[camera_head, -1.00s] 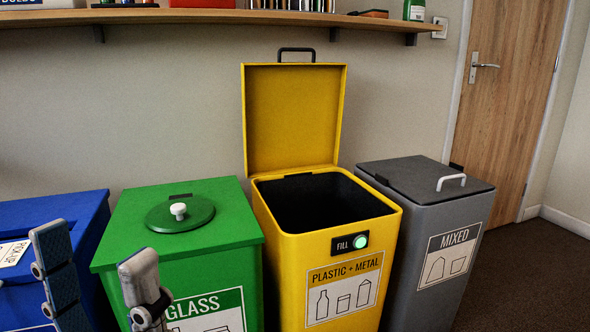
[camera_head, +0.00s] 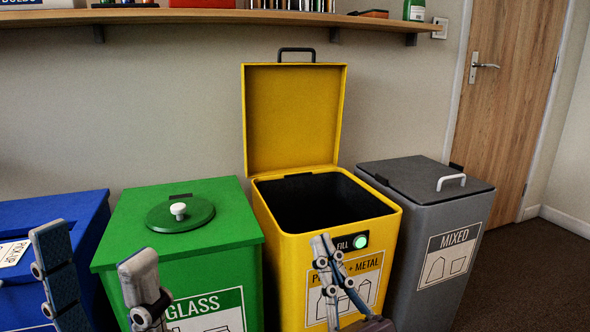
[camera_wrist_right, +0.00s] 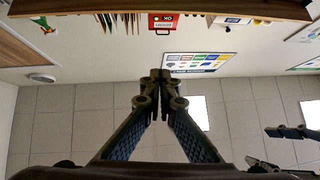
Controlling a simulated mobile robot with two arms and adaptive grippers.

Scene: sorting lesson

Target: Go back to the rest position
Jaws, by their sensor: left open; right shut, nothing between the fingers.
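My left gripper (camera_head: 92,246) is at the lower left of the head view, in front of the blue and green bins. Its two fingers are spread wide with nothing between them. My right gripper (camera_head: 322,241) is at the bottom middle, in front of the yellow bin's label. Its fingers point up and are closed together. In the right wrist view, the right gripper (camera_wrist_right: 159,76) shows with its fingertips meeting and nothing held.
The yellow bin (camera_head: 276,244) stands with its lid up, beside a green glass bin (camera_head: 125,240) with a round knobbed lid. A closed grey mixed bin (camera_head: 408,235) is at right, a blue bin (camera_head: 85,212) at left. A wall shelf (camera_head: 200,16) runs above.

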